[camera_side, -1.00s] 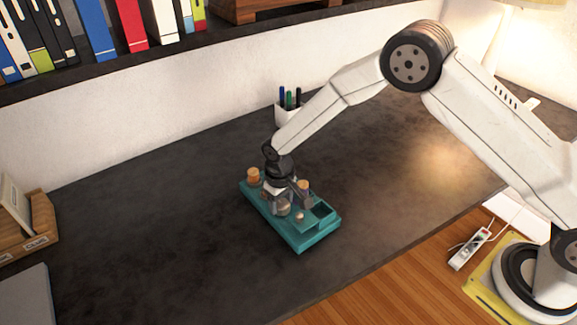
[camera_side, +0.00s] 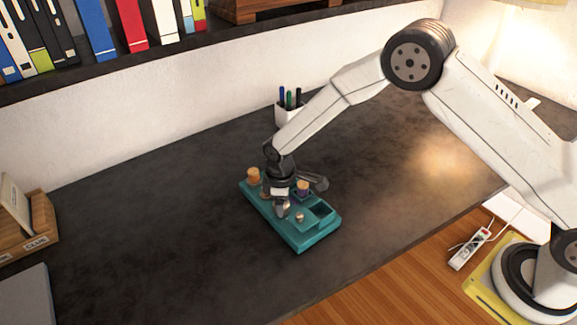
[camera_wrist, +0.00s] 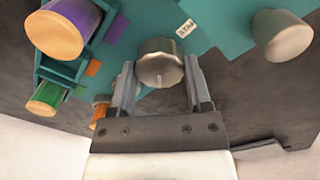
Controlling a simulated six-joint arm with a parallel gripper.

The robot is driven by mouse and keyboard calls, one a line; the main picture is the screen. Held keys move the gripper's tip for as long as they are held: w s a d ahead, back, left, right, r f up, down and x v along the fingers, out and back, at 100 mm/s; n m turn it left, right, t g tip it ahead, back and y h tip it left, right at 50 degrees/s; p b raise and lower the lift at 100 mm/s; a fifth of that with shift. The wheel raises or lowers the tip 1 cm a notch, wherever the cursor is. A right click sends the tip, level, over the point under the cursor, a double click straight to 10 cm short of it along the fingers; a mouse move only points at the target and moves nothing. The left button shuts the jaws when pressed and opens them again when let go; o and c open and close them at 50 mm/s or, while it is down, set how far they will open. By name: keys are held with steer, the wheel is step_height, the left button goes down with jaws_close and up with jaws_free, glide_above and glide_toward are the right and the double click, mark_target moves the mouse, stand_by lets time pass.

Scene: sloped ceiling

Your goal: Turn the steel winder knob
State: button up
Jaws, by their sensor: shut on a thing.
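The steel winder knob (camera_wrist: 160,58) is a round metal knob with a pale mark on its face, on the teal board (camera_side: 303,243). It sits between the two fingers of my gripper (camera_wrist: 160,74) in the wrist view, one finger against each side. My gripper (camera_side: 281,208) is shut on it. In the side view my gripper reaches down over the middle of the board and mostly hides the knob.
A wooden-topped purple piece (camera_wrist: 58,30), a green piece (camera_wrist: 45,97) and a pale round knob (camera_wrist: 283,36) stand near my gripper. The board has an open compartment (camera_side: 320,211). A pen cup (camera_side: 289,115) stands behind. Dark desk around the board is clear.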

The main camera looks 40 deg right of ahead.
stand_by(0.4)
steer(key=o, duration=1.3)
steer(key=shift+s+r, duration=0.1)
steer(key=shift+r, duration=3.8)
steer(key=shift+r, duration=0.1)
steer(key=shift+s+d+r, duration=0.1)
steer(key=shift+d, duration=0.1)
steer(key=s+d+r+m, duration=0.2)
steer(key=s+d+m, duration=0.1)
steer(key=s+d, duration=0.2)
steer(key=s+d+r+m+t, duration=0.1)
steer(key=s+d+r+m, duration=0.2)
steer(key=s, duration=0.5)
steer(key=s+d+r+m+t, duration=0.1)
steer(key=s+d+r+m, duration=0.1)
steer(key=s+d+m, duration=0.2)
steer(key=shift+s+d+r, duration=0.2)
steer(key=shift+s+d, duration=0.45)
steer(key=shift+s, duration=0.2)
steer(key=shift+s+d+r, duration=0.15)
steer(key=shift+s+d, duration=0.5)
steer(key=shift+s, duration=0.15)
